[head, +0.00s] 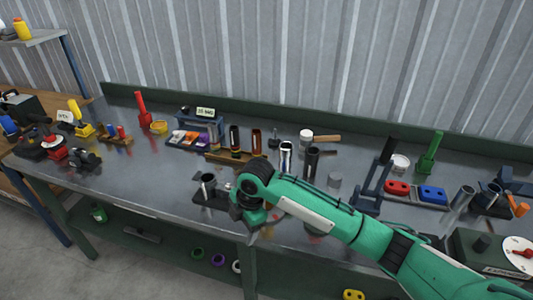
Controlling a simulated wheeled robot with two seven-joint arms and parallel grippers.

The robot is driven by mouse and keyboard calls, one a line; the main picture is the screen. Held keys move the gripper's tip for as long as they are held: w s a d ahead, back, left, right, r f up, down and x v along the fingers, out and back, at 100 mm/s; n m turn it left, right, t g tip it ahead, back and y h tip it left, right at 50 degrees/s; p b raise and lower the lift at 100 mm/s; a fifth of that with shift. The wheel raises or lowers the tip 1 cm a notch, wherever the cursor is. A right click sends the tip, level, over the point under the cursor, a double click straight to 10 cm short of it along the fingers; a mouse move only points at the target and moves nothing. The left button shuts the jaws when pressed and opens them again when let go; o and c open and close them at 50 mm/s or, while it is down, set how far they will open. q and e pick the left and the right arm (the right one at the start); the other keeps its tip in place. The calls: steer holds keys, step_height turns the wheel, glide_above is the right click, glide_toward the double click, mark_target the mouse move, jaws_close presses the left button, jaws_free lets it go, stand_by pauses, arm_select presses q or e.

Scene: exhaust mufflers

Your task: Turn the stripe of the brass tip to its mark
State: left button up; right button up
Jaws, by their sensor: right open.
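I cannot make out a brass tip, its stripe or its mark at this size. Copper-brown upright tubes (256,140) stand in a wooden rack (228,157) at the middle of the bench. A short metal tube (208,184) stands upright in a dark holder (207,198) near the front edge. My right gripper (247,214) is open, low over the bench just right of that holder. My own wrist hides most of its fingers and whatever lies below them. My left gripper is not in view.
A chrome tube (286,155) and a black tube (312,162) stand behind my right wrist. A blue stand (372,190) and a tray with red and blue parts (415,201) are to the right. The bench front left of centre (130,180) is clear.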

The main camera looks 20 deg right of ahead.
steer(key=w+d+r+n, duration=0.1)
steer(key=w+d+r, duration=0.2)
steer(key=r, duration=0.2)
steer(key=w+d+r+n+h, duration=0.1)
steer(key=w+d+r+n, duration=0.1)
steer(key=r, duration=0.3)
steer(key=w+d+r+n+h, duration=0.1)
steer(key=w+d+r, duration=0.3)
steer(key=d+r, duration=0.1)
steer(key=shift+w+r+n+g, duration=0.25)
steer(key=shift+r+n+g, duration=0.15)
step_height(320, 180, down, 14)
steer(key=p, duration=0.2)
steer(key=shift+r+p, duration=0.15)
steer(key=shift+p, duration=0.15)
steer(key=c, duration=1.1)
steer(key=shift+r+m+p, duration=0.15)
steer(key=shift+m+p, duration=0.15)
steer(key=shift+p, duration=0.2)
steer(key=shift+c, duration=0.2)
steer(key=shift+m+p, duration=1.4)
steer(key=shift+p, duration=0.1)
